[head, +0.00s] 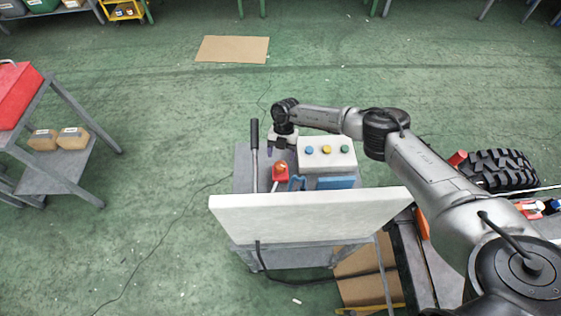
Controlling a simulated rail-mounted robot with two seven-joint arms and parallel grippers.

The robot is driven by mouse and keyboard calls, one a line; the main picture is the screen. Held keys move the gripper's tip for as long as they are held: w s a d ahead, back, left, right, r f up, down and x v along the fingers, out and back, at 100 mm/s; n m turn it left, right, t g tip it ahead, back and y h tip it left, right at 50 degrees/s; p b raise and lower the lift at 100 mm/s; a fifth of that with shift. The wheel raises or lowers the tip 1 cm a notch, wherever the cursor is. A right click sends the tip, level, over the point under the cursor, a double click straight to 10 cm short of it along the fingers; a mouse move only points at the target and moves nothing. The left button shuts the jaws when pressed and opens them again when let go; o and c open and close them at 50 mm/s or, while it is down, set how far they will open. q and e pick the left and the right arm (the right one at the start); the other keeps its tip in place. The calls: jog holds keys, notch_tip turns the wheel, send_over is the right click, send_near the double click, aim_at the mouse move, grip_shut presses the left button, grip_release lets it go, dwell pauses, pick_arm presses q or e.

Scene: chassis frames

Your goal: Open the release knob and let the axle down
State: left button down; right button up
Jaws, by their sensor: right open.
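A red knob with a yellowish top (281,170) sits on a grey cart (243,180), behind a white upright panel (310,217). I take it to be the release knob. A lever with a black grip (254,135) stands to its left. My right gripper (281,150) hangs just behind and above the red knob, fingers open and pointing down. It appears apart from the knob, and nothing shows between the fingers. No axle can be made out; the white panel hides part of the cart top. My left gripper is out of view.
A pale control box (327,163) with blue, yellow and green buttons stands right of the knob. Blue parts (335,183) sit before it. A tyre (500,170) lies at the right. A shelf with a red case (18,95) stands left. The green floor between is clear.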

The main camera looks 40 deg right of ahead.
jog(key=v, duration=0.8)
jog(key=shift+r, duration=0.3)
jog(key=shift+w, duration=0.1)
